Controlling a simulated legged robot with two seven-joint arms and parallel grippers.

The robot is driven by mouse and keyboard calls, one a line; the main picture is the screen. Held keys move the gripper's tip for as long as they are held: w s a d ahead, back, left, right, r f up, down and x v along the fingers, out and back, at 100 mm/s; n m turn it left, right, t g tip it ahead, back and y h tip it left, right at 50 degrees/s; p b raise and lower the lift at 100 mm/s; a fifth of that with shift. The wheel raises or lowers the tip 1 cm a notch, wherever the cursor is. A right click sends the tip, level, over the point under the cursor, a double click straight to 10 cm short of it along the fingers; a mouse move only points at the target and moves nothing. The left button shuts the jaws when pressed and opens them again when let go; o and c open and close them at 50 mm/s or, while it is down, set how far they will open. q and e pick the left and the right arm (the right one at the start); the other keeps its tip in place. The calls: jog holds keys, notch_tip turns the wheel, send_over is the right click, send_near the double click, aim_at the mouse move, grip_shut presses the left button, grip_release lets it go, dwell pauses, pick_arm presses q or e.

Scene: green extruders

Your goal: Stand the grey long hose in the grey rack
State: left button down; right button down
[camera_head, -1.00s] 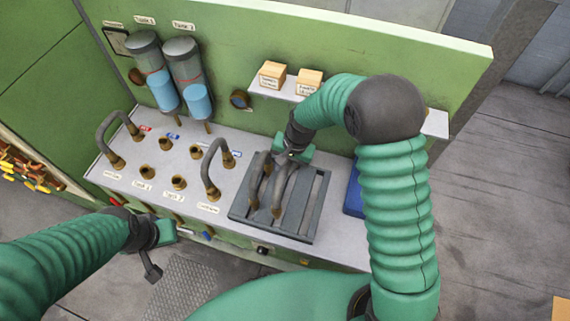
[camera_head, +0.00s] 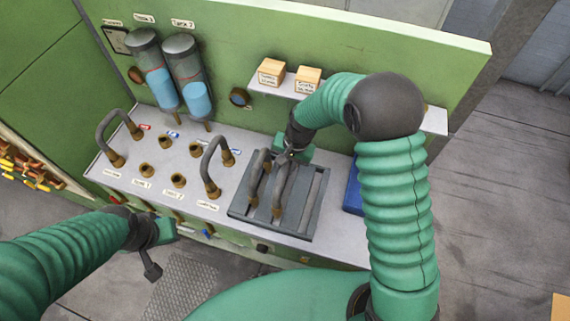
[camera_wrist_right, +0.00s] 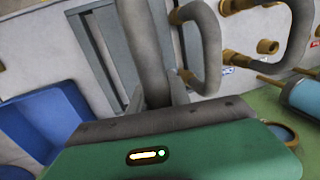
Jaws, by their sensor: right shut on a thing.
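The grey rack (camera_head: 314,222) is a dark slotted tray on the white bench top. Two grey hoses with brass ends stand at its left and middle slots. My right gripper (camera_head: 290,153) is shut on the grey long hose (camera_head: 280,185), at the rack's back edge; the hose also rises from the jaws in the right wrist view (camera_wrist_right: 148,45). Its lower end appears at the rack, but I cannot tell whether it is fully seated. The other hose (camera_head: 257,176) stands just left of it. My left gripper (camera_head: 160,240) is away from the rack, at the bench's front edge; its jaws are unclear.
Two curved hoses (camera_head: 205,165) (camera_head: 103,130) sit on brass ports to the left. Two blue-filled tanks (camera_head: 190,85) hang on the green wall. A shelf with orange boxes (camera_head: 272,72) is behind the rack. A blue bin (camera_head: 353,195) is right of it.

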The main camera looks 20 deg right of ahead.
jog(key=shift+f+b, duration=1.45)
jog(key=shift+f, duration=0.6)
jog(key=c, duration=1.1)
grip_release()
